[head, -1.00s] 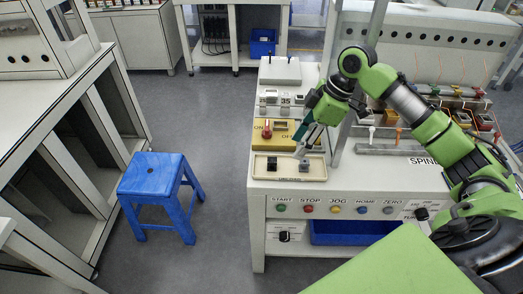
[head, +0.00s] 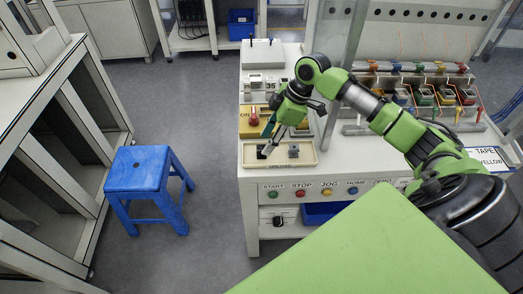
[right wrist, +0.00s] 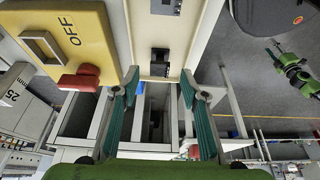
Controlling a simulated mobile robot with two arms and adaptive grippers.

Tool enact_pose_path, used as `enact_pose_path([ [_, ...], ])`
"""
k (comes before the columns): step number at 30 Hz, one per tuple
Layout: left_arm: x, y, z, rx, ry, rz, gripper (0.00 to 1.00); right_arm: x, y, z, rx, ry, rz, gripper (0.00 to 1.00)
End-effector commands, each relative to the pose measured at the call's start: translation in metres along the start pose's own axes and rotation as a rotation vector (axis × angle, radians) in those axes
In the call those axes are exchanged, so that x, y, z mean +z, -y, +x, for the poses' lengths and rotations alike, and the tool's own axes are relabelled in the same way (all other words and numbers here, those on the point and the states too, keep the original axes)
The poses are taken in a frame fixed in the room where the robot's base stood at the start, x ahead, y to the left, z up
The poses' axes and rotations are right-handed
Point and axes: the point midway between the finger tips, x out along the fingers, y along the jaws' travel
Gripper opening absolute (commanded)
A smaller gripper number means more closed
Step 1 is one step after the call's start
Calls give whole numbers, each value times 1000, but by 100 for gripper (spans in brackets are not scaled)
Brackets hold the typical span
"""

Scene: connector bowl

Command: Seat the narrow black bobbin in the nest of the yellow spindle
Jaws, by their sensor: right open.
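A cream tray (head: 310,160) holds two small dark pieces. The left one is a black bobbin (head: 261,153); the right one is a greyer block (head: 293,150). Which is narrower is hard to tell. My right gripper (head: 267,146) is open and empty, tilted down over the tray's left part, close to the left piece. In the right wrist view the nearer black piece (right wrist: 160,56) lies just beyond and between the spread teal fingertips. A row of coloured spindle stations (head: 425,96) stands at right; the yellow one is too small to single out surely. My left gripper is not in view.
A yellow panel with a red knob (head: 253,117) lies right behind the tray. It also shows in the right wrist view (right wrist: 70,35). A blue stool (head: 138,168) stands on the floor at left. A label reading TAPE and YELLOW (head: 488,157) is at the right front.

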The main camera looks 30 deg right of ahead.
Motion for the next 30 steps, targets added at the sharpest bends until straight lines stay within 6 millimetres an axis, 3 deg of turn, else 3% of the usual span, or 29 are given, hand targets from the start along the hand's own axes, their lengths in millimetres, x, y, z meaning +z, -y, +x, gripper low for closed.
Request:
enact_pose_path([
  [7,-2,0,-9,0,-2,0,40,0,0,36,-2,-1,1,40],
  [14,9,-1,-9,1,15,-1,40,1,0,40,0,0,-1,40],
  [18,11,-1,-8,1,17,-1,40,1,0,39,0,0,-1,6],
  [30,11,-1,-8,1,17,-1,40,0,0,38,1,0,-1,5],
])
